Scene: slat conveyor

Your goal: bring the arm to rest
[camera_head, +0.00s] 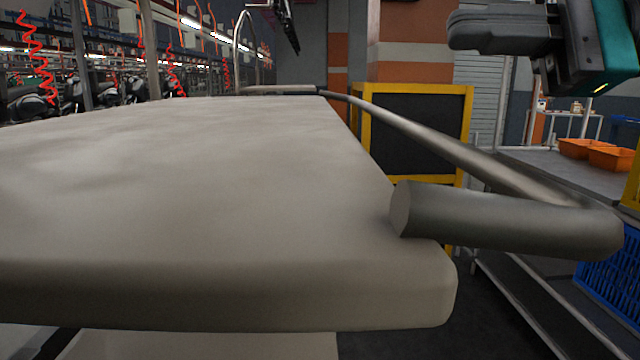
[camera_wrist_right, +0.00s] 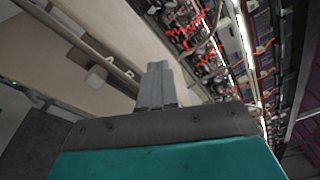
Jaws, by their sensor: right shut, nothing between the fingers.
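My right gripper (camera_head: 462,33) is raised at the upper right of the head view, beside and above the metal rail. Its grey fingers point left and hold nothing. In the right wrist view the gripper (camera_wrist_right: 158,68) shows its two fingers together, shut and empty, in front of the dark and teal gripper body. My left gripper is in neither view.
A large pale slab-like surface (camera_head: 200,200) fills the head view's left and middle, with a metal tube rail (camera_head: 450,145) along its right side. A yellow-framed dark panel (camera_head: 415,130) stands behind. Orange bins (camera_head: 610,158) sit on a grey table (camera_head: 560,175); a blue crate (camera_head: 610,285) is below.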

